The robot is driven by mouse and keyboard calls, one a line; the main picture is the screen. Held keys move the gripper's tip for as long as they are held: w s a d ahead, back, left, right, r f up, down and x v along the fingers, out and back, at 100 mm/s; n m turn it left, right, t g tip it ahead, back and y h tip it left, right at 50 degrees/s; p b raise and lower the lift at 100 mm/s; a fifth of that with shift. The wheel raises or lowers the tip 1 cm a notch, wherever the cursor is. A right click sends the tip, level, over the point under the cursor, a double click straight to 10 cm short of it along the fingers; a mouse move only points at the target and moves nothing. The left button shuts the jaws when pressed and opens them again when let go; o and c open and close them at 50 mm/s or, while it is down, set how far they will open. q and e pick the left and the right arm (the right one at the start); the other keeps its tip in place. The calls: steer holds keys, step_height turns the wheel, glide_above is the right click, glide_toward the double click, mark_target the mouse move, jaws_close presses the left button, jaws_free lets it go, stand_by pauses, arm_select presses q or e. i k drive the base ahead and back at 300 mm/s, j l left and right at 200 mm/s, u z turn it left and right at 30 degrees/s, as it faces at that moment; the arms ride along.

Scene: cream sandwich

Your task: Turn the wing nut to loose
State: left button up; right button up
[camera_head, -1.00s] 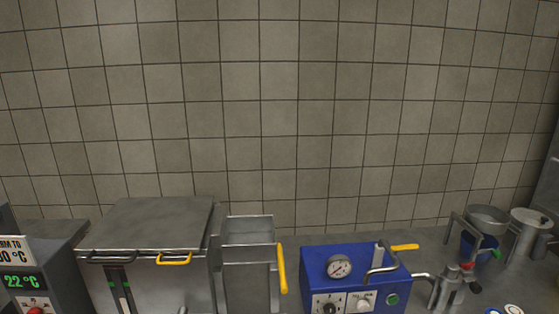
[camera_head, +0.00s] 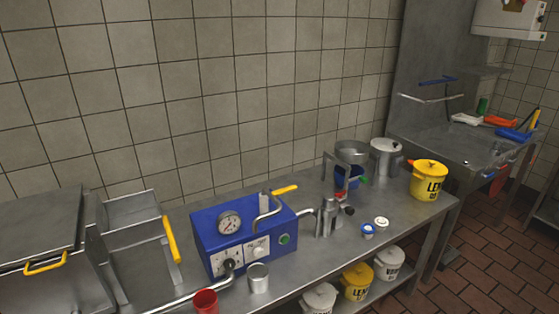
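I cannot make out a wing nut for certain at this distance. A blue machine (camera_head: 245,235) with a round gauge (camera_head: 229,223), dials, a green button (camera_head: 285,239) and a yellow-tipped lever (camera_head: 284,190) stands on the steel bench. Just right of it is a small upright metal fitting (camera_head: 327,218), with a pipe running toward it from the machine and small red and dark parts near its top. Neither of my grippers is in view.
On the steel bench (camera_head: 399,218) are a red cup (camera_head: 205,302), a small metal cup (camera_head: 258,278), metal pots and a yellow lidded bucket (camera_head: 428,183). Lidded buckets stand on the shelf below. A sink unit (camera_head: 470,150) stands at right; tiled floor (camera_head: 465,250) is clear.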

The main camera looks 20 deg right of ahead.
mark_target(340, 194)
steer(key=z, duration=1.15)
